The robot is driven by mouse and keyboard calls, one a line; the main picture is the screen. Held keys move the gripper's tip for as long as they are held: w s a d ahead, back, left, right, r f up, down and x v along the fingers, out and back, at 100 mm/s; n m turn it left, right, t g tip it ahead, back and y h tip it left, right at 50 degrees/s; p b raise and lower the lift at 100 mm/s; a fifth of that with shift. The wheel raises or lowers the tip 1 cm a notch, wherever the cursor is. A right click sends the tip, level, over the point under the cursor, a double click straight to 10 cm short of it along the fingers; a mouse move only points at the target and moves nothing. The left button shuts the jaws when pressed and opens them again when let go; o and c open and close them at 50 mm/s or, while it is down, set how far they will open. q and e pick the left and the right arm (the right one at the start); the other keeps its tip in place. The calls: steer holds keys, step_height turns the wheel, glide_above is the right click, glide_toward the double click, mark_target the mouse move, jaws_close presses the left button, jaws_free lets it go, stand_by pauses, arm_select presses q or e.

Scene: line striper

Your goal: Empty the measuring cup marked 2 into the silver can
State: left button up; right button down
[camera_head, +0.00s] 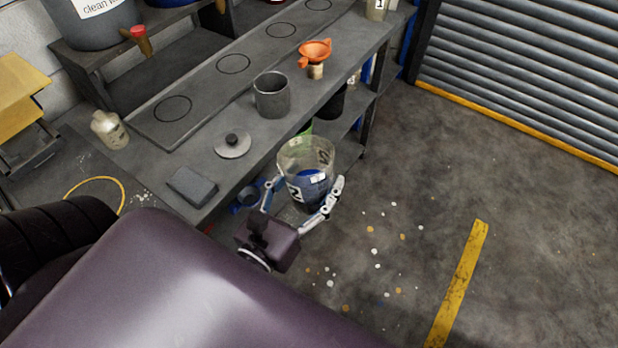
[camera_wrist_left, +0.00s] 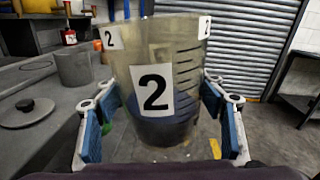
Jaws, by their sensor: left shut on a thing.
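The clear measuring cup marked 2 (camera_head: 306,160) is upright and holds dark blue liquid in its lower part. My left gripper (camera_head: 303,195) is shut on it, one finger on each side, beyond the bench's front edge. In the left wrist view the cup (camera_wrist_left: 157,55) fills the middle, with the left gripper's blue-padded fingers (camera_wrist_left: 160,130) around it. The silver can (camera_head: 272,95) stands open on the bench, behind and left of the cup. It also shows in the left wrist view (camera_wrist_left: 74,66). My right gripper is not in view.
A round lid with a black knob (camera_head: 232,146) and a grey block (camera_head: 192,187) lie on the bench (camera_head: 225,180) near the can. A cup marked 1 (camera_head: 377,8) is at the far end. The floor right of the bench is clear.

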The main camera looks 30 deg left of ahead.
mark_target(313, 163)
arm_select(q)
steer(key=w, duration=0.1)
steer(key=w+a+p, duration=0.1)
steer(key=w, duration=0.1)
steer(key=w+p, duration=0.1)
steer(key=shift+w+a, duration=0.3)
steer(key=w+a+r+n+y+p, duration=0.1)
steer(key=w+a+r+n+p, duration=0.1)
steer(key=w+a, duration=0.4)
steer(key=w+a+r+n+y+p, duration=0.1)
steer(key=w+a+r+n+p, duration=0.2)
steer(key=w+a, duration=0.4)
steer(key=w+n+p, duration=0.1)
steer(key=w+p, duration=0.1)
steer(key=w, duration=0.3)
steer(key=shift+w+n+y, duration=0.4)
steer(key=shift+d+r+n+b, duration=0.1)
steer(key=shift+d+n+b, duration=0.1)
steer(key=shift+n+b, duration=0.3)
steer(key=shift+a, duration=0.1)
